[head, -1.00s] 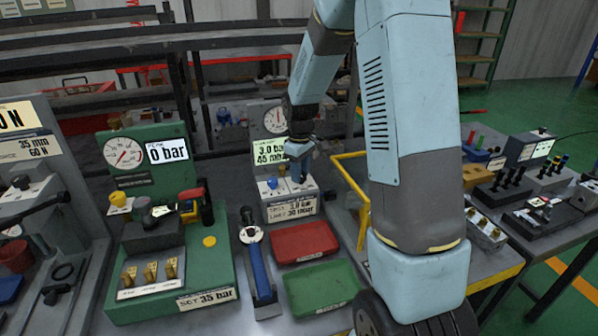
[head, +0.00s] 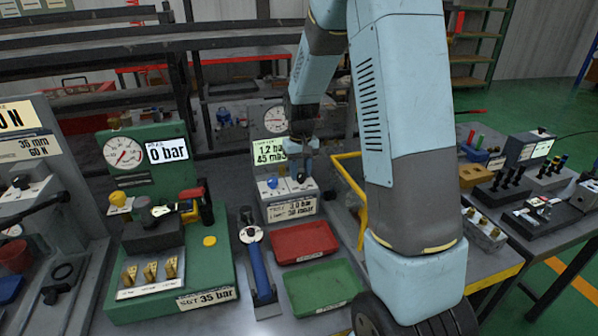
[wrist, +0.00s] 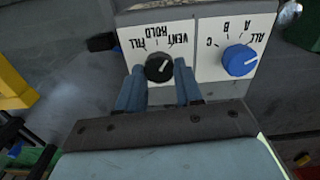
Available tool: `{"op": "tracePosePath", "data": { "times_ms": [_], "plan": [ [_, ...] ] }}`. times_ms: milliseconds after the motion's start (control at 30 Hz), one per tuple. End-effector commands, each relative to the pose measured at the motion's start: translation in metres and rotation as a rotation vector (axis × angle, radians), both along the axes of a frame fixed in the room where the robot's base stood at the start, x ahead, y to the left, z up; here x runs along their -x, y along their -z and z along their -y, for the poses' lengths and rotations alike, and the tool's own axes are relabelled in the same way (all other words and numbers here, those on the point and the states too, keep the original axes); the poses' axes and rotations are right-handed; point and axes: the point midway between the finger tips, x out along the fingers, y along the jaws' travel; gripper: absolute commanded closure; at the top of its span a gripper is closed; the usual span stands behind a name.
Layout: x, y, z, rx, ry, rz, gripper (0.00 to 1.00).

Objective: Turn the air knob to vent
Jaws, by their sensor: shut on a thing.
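The black air knob (wrist: 159,68) sits on a white plate with upside-down labels FILL, HOLD and VENT. Its white mark points up and right in the wrist view, toward the VENT side. My gripper (wrist: 160,88) is shut on the knob, with one blue finger on each side. In the head view my gripper (head: 302,172) reaches down to the top of the grey test block (head: 292,209) and largely hides the knob. The block's display (head: 268,152) reads about 1.2 bar above 45 mbar. A round gauge (head: 275,119) stands behind it.
A blue knob (wrist: 239,60) labelled ALL, A, B, C is close to the right finger in the wrist view. A red tray (head: 304,242) and a green tray (head: 325,289) lie in front of the block. A yellow frame (head: 350,195) stands to its right.

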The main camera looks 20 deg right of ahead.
Motion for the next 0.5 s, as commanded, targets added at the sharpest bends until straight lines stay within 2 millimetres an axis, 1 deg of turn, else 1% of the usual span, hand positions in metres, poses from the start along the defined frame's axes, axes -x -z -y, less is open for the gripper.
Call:
{"op": "tracePosePath", "data": {
  "times_ms": [200,500],
  "plan": [
    [-0.0005,-0.0003,0.0002,0.001,0.117,0.001,0.95],
    [-0.0005,-0.0004,0.0006,0.000,0.190,0.001,0.95]
  ]
}}
